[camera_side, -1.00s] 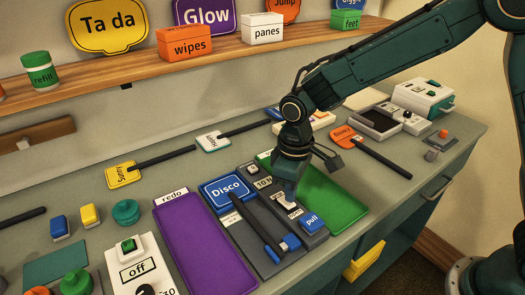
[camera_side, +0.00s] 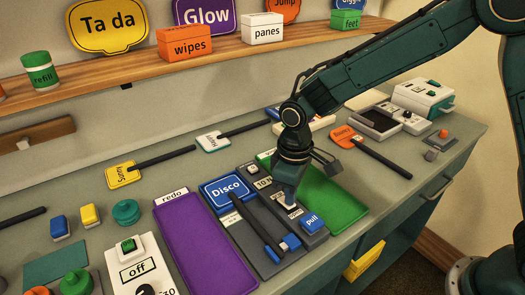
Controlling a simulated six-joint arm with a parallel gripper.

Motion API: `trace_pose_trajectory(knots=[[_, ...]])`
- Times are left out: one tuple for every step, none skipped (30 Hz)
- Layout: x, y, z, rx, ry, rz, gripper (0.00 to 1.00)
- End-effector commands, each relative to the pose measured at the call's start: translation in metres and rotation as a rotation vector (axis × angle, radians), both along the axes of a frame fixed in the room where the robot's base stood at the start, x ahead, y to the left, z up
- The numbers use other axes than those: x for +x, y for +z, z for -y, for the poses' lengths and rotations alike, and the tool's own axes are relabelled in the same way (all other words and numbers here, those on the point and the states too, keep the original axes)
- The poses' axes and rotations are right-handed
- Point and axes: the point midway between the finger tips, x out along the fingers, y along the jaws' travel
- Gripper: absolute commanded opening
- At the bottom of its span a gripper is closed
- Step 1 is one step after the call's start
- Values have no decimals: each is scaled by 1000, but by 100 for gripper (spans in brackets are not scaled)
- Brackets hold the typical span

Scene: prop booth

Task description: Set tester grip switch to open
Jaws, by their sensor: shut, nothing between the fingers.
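The tester (camera_side: 312,238) is a dark grey block on the bench, with a "10 N" label at its far end and a blue "pull" tab (camera_side: 311,222) at its near end. A small switch with a white label (camera_side: 297,213) sits between them on its top face. My gripper (camera_side: 289,199) points down with its fingertips at this switch and is shut with nothing held. The fingertips hide most of the switch, so I cannot tell its setting or whether they touch it.
A dark stand with a blue "Disco" sign (camera_side: 227,190) lies left of the tester. A purple "redo" tray (camera_side: 200,245) is further left and a green tray (camera_side: 338,212) lies to the right. A white box marked "off" (camera_side: 138,268) stands at the front left.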

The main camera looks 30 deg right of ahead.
Motion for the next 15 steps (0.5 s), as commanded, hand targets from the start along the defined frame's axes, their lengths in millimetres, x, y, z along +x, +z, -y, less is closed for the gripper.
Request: trace_pose_trajectory(knots=[[0, -1, 0, 0, 0, -1, 0], [0, -1, 0, 0, 0, -1, 0], [0, -2, 0, 0, 0, -1, 0], [0, -2, 0, 0, 0, -1, 0], [0, -2, 0, 0, 0, -1, 0], [0, -3, 0, 0, 0, -1, 0], [0, -3, 0, 0, 0, -1, 0], [0, -3, 0, 0, 0, -1, 0], [0, -4, 0, 0, 0, -1, 0], [0, -4, 0, 0, 0, -1, 0], [0, -4, 0, 0, 0, -1, 0], [0, -5, 0, 0, 0, -1, 0], [0, -5, 0, 0, 0, -1, 0], [0, -6, 0, 0, 0, -1, 0], [0, -6, 0, 0, 0, -1, 0]])
